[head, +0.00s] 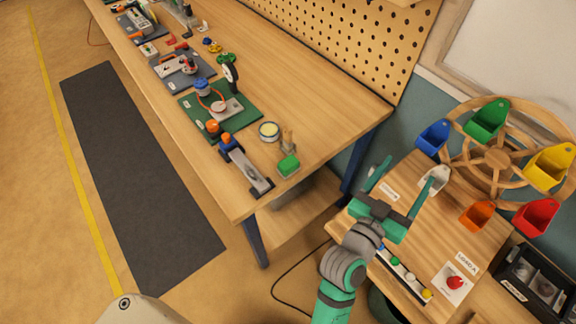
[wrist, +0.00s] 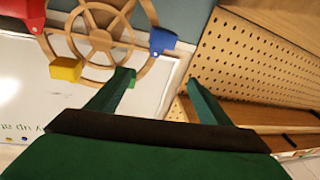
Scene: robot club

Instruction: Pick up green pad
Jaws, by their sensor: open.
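A small green pad (head: 289,165) lies on the near right corner of the long wooden workbench (head: 318,120). A larger flat green mat (head: 247,123) lies farther back on the same bench with parts on it. My gripper (head: 407,176) is open and empty, right of the bench corner and apart from the pad, above the wooden side table. In the wrist view my gripper's two green fingers (wrist: 157,82) are spread, with nothing between them. The pad is not in the wrist view.
Beside the pad are a silver-and-black tool (head: 250,172), a round tin (head: 269,131) and a small brown item (head: 288,141). A wooden wheel with coloured bins (head: 495,160) stands on the right. The pegboard (head: 350,35) backs the bench. The floor left of the bench is open.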

